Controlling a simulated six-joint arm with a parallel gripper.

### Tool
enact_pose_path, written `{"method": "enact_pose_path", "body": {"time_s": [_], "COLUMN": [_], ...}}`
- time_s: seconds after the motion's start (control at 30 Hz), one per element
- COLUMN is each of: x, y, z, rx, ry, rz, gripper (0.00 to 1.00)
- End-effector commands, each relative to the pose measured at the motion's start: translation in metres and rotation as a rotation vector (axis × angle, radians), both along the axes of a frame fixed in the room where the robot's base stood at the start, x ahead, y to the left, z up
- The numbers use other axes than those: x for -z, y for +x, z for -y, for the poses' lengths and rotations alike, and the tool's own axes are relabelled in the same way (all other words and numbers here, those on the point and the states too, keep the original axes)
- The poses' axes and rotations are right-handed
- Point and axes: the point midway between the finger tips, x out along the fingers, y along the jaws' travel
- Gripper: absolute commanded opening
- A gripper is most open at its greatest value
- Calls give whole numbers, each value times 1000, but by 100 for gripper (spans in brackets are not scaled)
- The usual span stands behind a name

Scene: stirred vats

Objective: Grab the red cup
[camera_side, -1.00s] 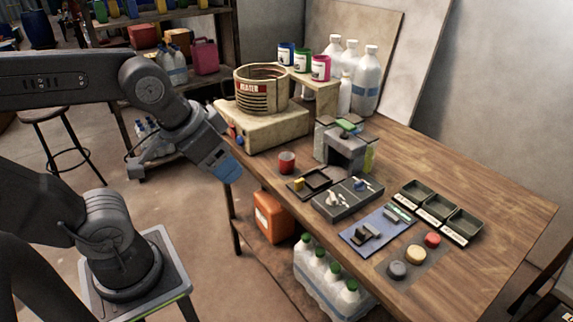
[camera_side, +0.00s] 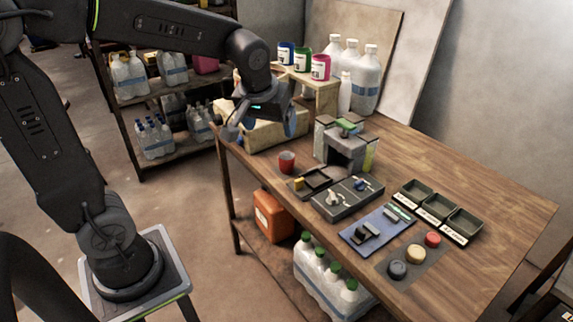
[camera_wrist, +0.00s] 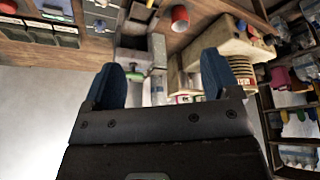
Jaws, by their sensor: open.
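The red cup (camera_side: 286,162) stands upright on the wooden table, near its left edge, in front of the grey block-like stand. It also shows in the wrist view (camera_wrist: 180,18) at the top, beyond the fingertips. My gripper (camera_side: 264,128) is in the air above and to the left of the cup, apart from it, partly covering the heater. In the wrist view my gripper (camera_wrist: 163,75) has its two blue fingers wide apart with nothing held between them.
The grey stand (camera_side: 345,150) is close behind the cup. The cream heater base (camera_side: 262,137) is at the table's back left. Switch box (camera_side: 347,198), small black tray (camera_side: 315,181) and dark bins (camera_side: 437,207) lie nearer the front and right. Bare wood (camera_side: 480,180) lies at right.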

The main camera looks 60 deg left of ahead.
Motion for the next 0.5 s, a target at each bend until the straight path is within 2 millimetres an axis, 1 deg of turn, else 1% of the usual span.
{"method": "enact_pose_path", "body": {"time_s": [0.03, 0.1, 0.17, 0.2, 0.33, 0.4, 0.5], "x": [11, 25, 39, 49, 79, 92, 104], "y": [19, 43, 62, 73, 102, 112, 120], "z": [-12, -28, -42, -51, -76, -85, -94], "rx": [-70, -172, -256, -310, -453, -508, -557], "ry": [-1, 0, 1, 2, 7, 11, 14], "rz": [-15, -23, -24, -25, -20, -18, -13], "gripper": [82, 82, 82, 82, 82, 82, 82]}}
